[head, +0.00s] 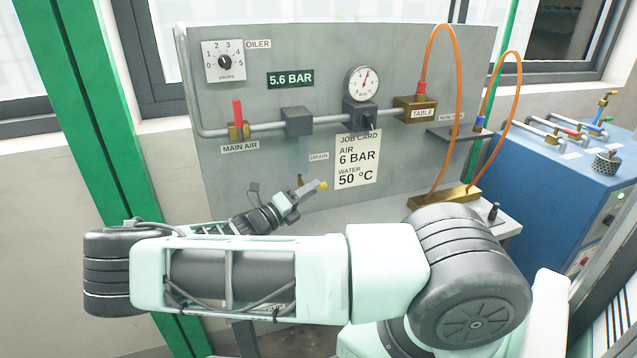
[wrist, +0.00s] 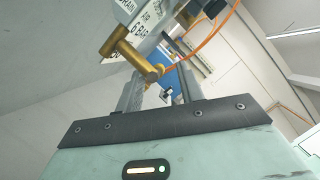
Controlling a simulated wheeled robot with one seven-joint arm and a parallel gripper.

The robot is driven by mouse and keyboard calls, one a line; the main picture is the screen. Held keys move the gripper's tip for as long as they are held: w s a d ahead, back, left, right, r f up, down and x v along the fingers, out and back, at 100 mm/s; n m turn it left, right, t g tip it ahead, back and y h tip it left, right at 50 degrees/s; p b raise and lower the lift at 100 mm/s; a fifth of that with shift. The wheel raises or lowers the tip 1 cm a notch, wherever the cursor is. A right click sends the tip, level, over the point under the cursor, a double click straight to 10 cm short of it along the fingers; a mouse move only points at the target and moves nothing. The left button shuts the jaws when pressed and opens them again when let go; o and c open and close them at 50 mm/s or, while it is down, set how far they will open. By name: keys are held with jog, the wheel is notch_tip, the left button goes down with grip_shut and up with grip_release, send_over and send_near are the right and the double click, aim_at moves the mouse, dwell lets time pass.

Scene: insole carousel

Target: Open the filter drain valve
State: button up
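The drain valve is a small brass fitting (wrist: 124,46) in the wrist view, with a stem running down to a rounded end near my fingertips. In the head view a bit of its brass (head: 301,181) shows under the DRAIN label (head: 319,156), mostly hidden by my gripper. My gripper (head: 306,193) is at the panel's lower part, close to the valve. In the wrist view my gripper (wrist: 162,82) has its fingers apart, with background showing between them. The stem's end lies near the left finger; I cannot tell whether they touch.
The grey panel (head: 400,65) carries a red-handled main air valve (head: 238,122), a gauge (head: 362,83), a job card (head: 357,160) and a 5.6 BAR display (head: 290,79). Orange hoses (head: 457,80) loop at the right, beside a blue cabinet (head: 560,190). A green post (head: 95,130) stands left.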

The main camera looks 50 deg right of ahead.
jog(key=shift+f+p+x, duration=0.1)
jog(key=shift+p+x, duration=0.15)
jog(key=shift+x, duration=0.6)
jog(key=shift+f+p+x, duration=0.15)
jog(key=shift+p+x, duration=0.1)
jog(key=shift+x, duration=0.6)
jog(key=shift+d, duration=0.1)
grip_shut()
